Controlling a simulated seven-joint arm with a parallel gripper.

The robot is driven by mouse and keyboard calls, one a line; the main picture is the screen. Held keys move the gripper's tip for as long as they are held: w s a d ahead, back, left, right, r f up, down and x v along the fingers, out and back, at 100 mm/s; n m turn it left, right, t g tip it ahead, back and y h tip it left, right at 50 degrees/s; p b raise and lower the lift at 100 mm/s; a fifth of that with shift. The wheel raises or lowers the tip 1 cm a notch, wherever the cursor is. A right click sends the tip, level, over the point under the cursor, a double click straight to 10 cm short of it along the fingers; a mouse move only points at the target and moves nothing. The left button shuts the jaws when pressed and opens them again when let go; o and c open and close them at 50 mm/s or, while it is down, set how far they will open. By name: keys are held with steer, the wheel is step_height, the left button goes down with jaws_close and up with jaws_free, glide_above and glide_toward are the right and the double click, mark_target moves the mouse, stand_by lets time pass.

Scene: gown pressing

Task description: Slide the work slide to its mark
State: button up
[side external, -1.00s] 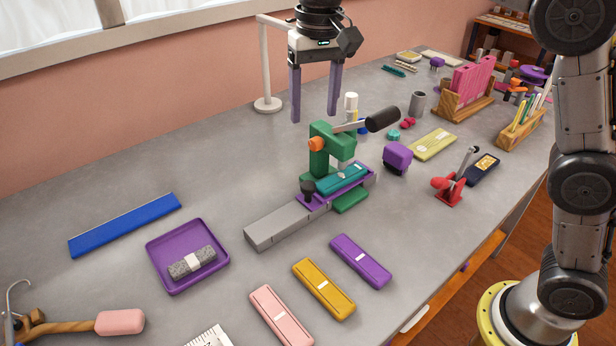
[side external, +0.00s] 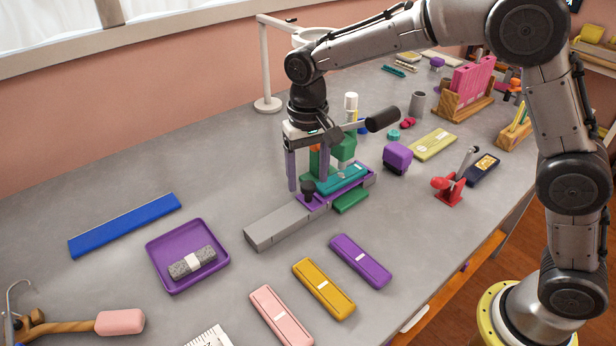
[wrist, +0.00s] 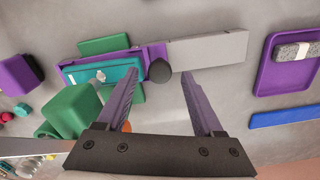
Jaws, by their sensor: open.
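The work slide (side external: 361,185) is a purple carriage on a grey rail (side external: 276,226), with a teal folded piece (side external: 342,179) lying on it. A dark round knob (side external: 308,188) stands at the slide's left end. The slide sits at the green press (side external: 318,160); the wrist view also shows the slide (wrist: 154,54) and knob (wrist: 159,70). My gripper (side external: 308,188) is open, its two purple fingers pointing down near the knob. In the wrist view the knob lies between and beyond the fingertips (wrist: 160,76), with no contact visible.
A purple tray (side external: 160,283) holding a grey roll stands left of the rail. Purple, yellow (side external: 323,289) and pink strips lie in front. The press's black-handled lever (side external: 382,119) sticks out behind my gripper. A purple block (side external: 397,157) stands to the right.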

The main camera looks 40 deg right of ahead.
steer(key=shift+f, duration=0.5)
jaws_close()
steer(key=shift+r, duration=0.1)
stand_by(1.1)
